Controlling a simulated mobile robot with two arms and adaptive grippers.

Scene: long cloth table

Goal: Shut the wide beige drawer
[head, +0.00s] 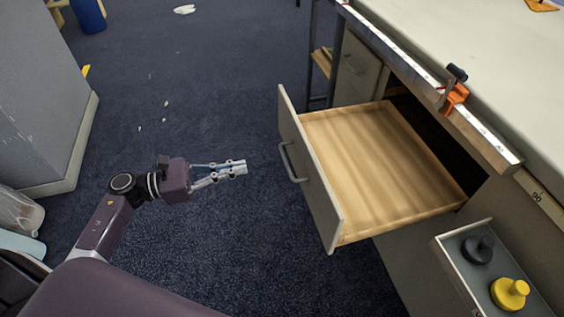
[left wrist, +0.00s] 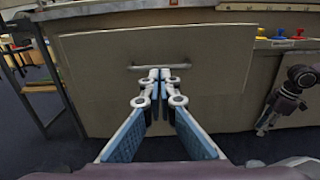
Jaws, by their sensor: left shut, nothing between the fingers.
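The wide beige drawer (head: 375,160) is pulled out from under the workbench in the head view. Its wooden inside is empty, and its beige front with a grey bar handle (head: 290,163) faces left. In the left wrist view the drawer front (left wrist: 215,60) fills the middle, with the handle (left wrist: 165,67) across it. My left gripper (head: 243,167) is shut and empty, to the left of the handle, with a gap between them in the head view. It also shows in the left wrist view (left wrist: 160,73), its fingertips pointing at the drawer front.
A smaller open drawer (head: 450,253) at the lower right holds a dark knob-shaped piece (head: 478,249) and a yellow one (head: 509,293). An orange clamp (head: 454,96) sits on the bench edge. A grey cabinet (head: 45,100) stands at left. Blue carpet (head: 200,90) is mostly clear.

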